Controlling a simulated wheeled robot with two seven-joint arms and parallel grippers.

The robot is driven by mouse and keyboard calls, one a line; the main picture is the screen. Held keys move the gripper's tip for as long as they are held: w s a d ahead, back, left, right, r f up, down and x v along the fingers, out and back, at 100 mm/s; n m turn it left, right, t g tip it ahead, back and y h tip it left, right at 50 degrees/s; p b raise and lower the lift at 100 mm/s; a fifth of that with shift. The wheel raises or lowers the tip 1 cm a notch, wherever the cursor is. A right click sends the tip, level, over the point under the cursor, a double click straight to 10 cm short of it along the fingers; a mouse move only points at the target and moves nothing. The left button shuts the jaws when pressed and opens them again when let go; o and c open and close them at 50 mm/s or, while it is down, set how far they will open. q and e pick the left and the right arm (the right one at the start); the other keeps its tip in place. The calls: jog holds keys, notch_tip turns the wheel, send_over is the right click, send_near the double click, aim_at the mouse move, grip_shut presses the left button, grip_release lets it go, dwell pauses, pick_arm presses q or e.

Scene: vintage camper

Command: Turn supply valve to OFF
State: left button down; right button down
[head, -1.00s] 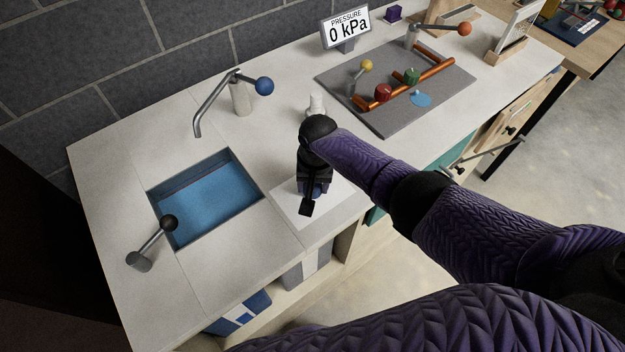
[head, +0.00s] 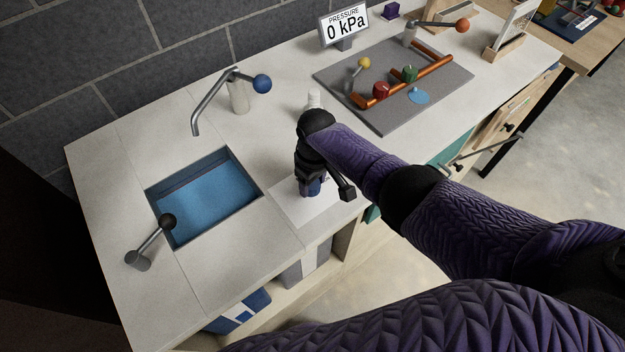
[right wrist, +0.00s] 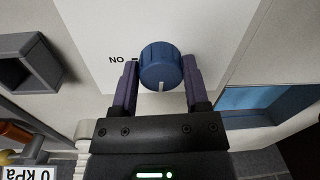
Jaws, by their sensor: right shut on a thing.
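A ribbed blue valve knob (right wrist: 160,66) with a white pointer line sits on a white plate (head: 301,217) near the counter's front edge. The pointer line faces down in that view, towards the gripper body. My right gripper (head: 312,186) reaches down over the plate and is shut on the knob, one finger on each side. In the head view the knob is mostly hidden by my gripper. My left gripper is not in view.
A sink (head: 205,198) lies left of the plate, with a blue-knobbed faucet (head: 238,94) behind and a black-ball lever (head: 150,243) in front. A small white bottle (head: 314,101) stands behind my wrist. A grey board with orange pipes (head: 400,112) and a pressure display reading 0 kPa (head: 345,26) are further right.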

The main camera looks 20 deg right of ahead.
jog(key=shift+n, duration=0.3)
dwell(0.4)
jog(key=shift+c, duration=0.4)
grip_release()
notch_tip(320, 180, up, 10)
jog(key=p, duration=0.4)
jog(key=shift+w+d+p, duration=0.15)
jog(key=shift+d+p, duration=0.05)
jog(key=shift+p, duration=0.2)
jog(key=shift+f, duration=0.1)
